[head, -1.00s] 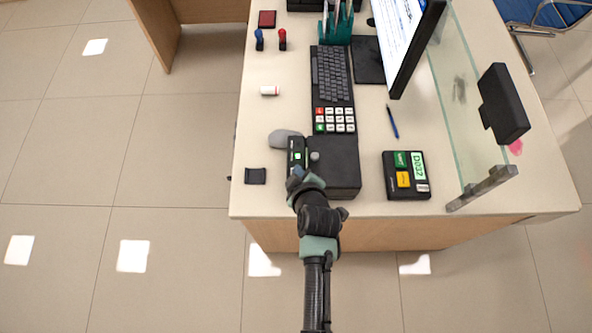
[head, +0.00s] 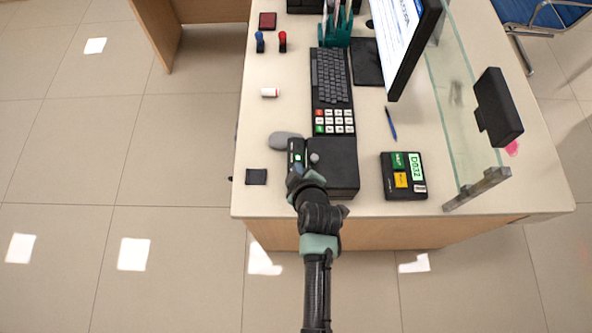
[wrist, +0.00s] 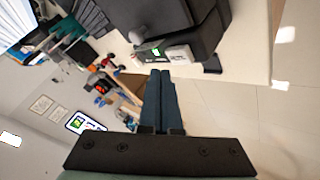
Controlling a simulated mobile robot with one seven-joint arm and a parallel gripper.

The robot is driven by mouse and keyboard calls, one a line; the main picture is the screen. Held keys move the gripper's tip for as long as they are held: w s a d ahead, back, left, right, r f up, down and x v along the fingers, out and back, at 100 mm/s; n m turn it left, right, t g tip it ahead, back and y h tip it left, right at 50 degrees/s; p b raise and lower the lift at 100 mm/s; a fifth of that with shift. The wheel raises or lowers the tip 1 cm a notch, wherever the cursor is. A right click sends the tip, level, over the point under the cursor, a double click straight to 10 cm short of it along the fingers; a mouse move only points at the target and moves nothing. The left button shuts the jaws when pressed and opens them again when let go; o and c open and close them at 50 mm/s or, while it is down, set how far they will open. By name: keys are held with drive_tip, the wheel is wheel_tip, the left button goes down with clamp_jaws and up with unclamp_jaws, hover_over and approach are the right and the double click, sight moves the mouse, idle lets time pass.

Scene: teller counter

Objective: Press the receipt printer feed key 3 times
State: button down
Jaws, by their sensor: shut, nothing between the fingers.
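The receipt printer (head: 334,165) is a black box near the front edge of the counter. A narrow front panel with a small green light (head: 298,157) runs along its left side. In the wrist view the printer (wrist: 185,22) is at the top, with the green-lit spot (wrist: 158,52) and pale key areas on its panel. My gripper (head: 295,174) is at the near end of that panel. In the wrist view its two fingers (wrist: 159,73) are together and empty, pointing at the panel just below the green spot. I cannot tell whether the fingertips touch it.
A grey mouse (head: 285,140) lies left of the printer, and a keypad (head: 334,121) and keyboard (head: 331,75) lie behind it. A ticket display unit (head: 403,175) stands to the right. A dark square (head: 256,177) lies on the counter at left.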

wheel_tip(320, 180, up, 4)
drive_tip(key=p, duration=0.3)
drive_tip(key=shift+r, duration=0.15)
idle(2.3)
drive_tip(key=r+m+p, duration=0.1)
drive_tip(key=m, duration=0.5)
drive_tip(key=r+m+p, duration=0.1)
drive_tip(key=m+p, duration=0.1)
drive_tip(key=m, duration=0.4)
drive_tip(key=r+m+h+p, duration=0.1)
drive_tip(key=m+p, duration=0.1)
drive_tip(key=m, duration=0.5)
drive_tip(key=shift+a+r, duration=0.35)
drive_tip(key=shift+f, duration=0.1)
wheel_tip(320, 180, down, 9)
drive_tip(key=b, duration=0.7)
drive_tip(key=shift+b, duration=0.3)
idle(0.8)
